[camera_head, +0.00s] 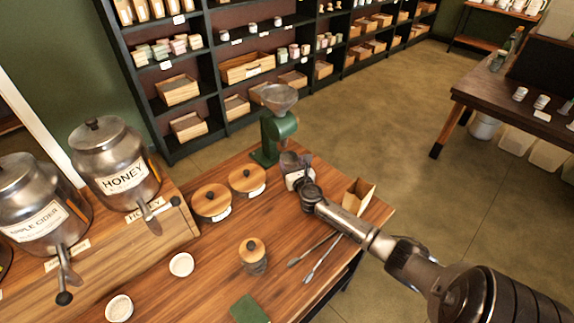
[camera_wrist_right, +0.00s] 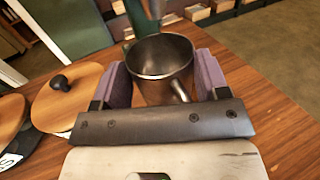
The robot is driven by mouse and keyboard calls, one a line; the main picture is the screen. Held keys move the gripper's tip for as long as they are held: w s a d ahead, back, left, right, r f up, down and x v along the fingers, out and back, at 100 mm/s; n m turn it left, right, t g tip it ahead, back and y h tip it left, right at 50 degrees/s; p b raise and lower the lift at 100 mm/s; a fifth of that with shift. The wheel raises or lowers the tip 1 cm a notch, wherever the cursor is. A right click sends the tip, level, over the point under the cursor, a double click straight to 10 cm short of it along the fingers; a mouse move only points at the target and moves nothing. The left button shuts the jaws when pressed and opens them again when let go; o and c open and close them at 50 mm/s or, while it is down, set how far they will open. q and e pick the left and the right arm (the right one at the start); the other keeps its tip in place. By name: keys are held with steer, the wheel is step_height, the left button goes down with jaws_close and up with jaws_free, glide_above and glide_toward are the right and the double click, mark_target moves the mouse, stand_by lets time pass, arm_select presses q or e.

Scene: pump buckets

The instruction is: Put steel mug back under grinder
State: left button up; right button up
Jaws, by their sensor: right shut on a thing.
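The steel mug (camera_wrist_right: 163,58) sits between the purple-padded fingers of my right gripper (camera_wrist_right: 160,82) in the right wrist view, its open rim facing up and its handle towards the wrist. My right gripper is shut on it. In the head view my right gripper (camera_head: 295,172) is at the front of the green grinder (camera_head: 280,128), close to its base, and mostly covers the mug. The grinder has a clear hopper on top and stands at the table's far edge. I cannot tell whether the mug touches the grinder or the table. My left gripper is not in view.
Wood-lidded jars (camera_head: 211,201) stand left of the grinder. A small wooden box (camera_head: 358,196) and metal tongs (camera_head: 318,258) lie near the table's right edge. A lidded glass jar (camera_head: 253,256), white cups (camera_head: 181,265) and large metal dispensers (camera_head: 115,165) stand nearer and left.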

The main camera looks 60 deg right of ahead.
mark_target(286, 161)
steer(key=b+x, duration=0.1)
steer(key=x, duration=0.4)
step_height(286, 161, down, 3)
steer(key=shift+w+r+b, duration=0.1)
steer(key=shift+b, duration=0.9)
steer(key=shift+f, duration=0.35)
steer(key=shift+f, duration=0.1)
steer(key=shift+f+b, duration=0.2)
steer(key=shift+b, duration=0.2)
steer(key=o, duration=1)
steer(key=shift+r, duration=0.1)
steer(key=shift+c, duration=0.2)
